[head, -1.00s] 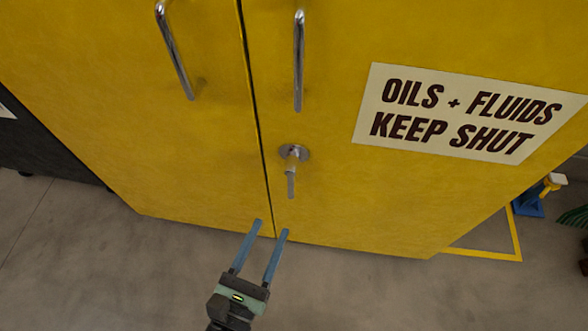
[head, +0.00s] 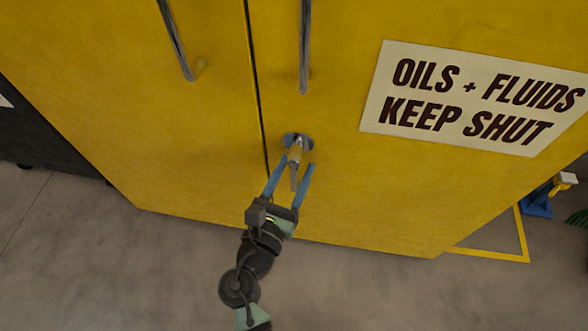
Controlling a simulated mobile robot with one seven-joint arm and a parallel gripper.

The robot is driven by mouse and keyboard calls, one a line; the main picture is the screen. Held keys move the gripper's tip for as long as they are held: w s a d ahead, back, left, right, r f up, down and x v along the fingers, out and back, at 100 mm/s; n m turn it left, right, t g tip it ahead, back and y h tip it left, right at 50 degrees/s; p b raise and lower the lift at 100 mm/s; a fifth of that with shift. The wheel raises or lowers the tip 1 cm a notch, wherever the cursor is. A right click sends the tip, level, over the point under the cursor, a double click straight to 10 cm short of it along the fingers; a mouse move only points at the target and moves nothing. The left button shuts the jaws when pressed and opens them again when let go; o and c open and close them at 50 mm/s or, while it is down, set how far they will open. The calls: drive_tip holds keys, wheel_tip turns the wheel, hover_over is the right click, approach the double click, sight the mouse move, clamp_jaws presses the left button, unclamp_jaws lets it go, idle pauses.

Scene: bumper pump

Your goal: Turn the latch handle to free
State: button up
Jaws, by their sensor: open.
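The latch handle (head: 296,153) is a small metal lever on a round plate, on the right door of the yellow cabinet (head: 360,190), close to the seam between the doors. Its lever hangs straight down. My gripper (head: 297,162) is open, with its two blue fingers pointing up at the latch. In the picture one finger lies to the left of the lever and the other to its right. I cannot tell whether either finger touches it or how deep they reach.
Two chrome pull handles stand above the latch, one on the left door (head: 175,40) and one on the right (head: 304,50). A sign (head: 472,98) reads "OILS + FLUIDS KEEP SHUT". Grey floor (head: 370,290) is clear in front. A blue object (head: 537,204) stands at the right.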

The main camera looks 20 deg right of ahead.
drive_tip(key=shift+c, duration=0.2)
clamp_jaws()
idle(1.1)
